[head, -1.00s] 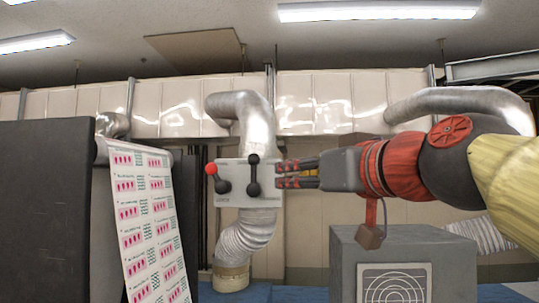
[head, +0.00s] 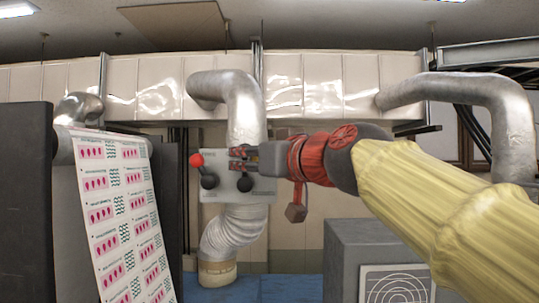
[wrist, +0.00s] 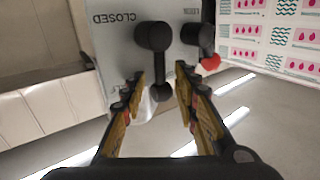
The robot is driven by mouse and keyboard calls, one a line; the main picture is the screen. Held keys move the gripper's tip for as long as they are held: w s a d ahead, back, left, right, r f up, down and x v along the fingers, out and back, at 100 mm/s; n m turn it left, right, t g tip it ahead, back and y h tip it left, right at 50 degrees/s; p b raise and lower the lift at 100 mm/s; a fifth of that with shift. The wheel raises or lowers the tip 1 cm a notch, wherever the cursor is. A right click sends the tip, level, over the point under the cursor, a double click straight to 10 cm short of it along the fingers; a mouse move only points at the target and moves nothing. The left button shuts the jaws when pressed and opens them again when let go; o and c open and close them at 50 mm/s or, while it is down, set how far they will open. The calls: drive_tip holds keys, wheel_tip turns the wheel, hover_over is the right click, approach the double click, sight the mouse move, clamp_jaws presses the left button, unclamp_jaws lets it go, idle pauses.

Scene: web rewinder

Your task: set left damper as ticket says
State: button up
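A grey damper plate (head: 263,192) is fixed in front of the silver duct. Its left lever has a red knob (head: 196,160) tilted up and left from a black hub (head: 209,182). The right lever's black hub (head: 245,184) shows below my gripper (head: 233,160); its handle is hidden there. The wrist view is upside down: the black-knobbed lever (wrist: 161,93) lies between the open fingers of my gripper (wrist: 160,82), with a gap on both sides. "CLOSED" is printed beside its hub. The red knob (wrist: 210,63) is outside the fingers. I cannot make out a ticket.
A printed web (head: 120,220) with pink drops hangs from a roller at left, beside a dark machine panel (head: 25,200). A grey box (head: 375,245) with a ringed label stands at lower right. Silver ducts (head: 245,105) run above and below the plate.

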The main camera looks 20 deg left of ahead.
drive_tip(key=shift+c, duration=1.4)
clamp_jaws()
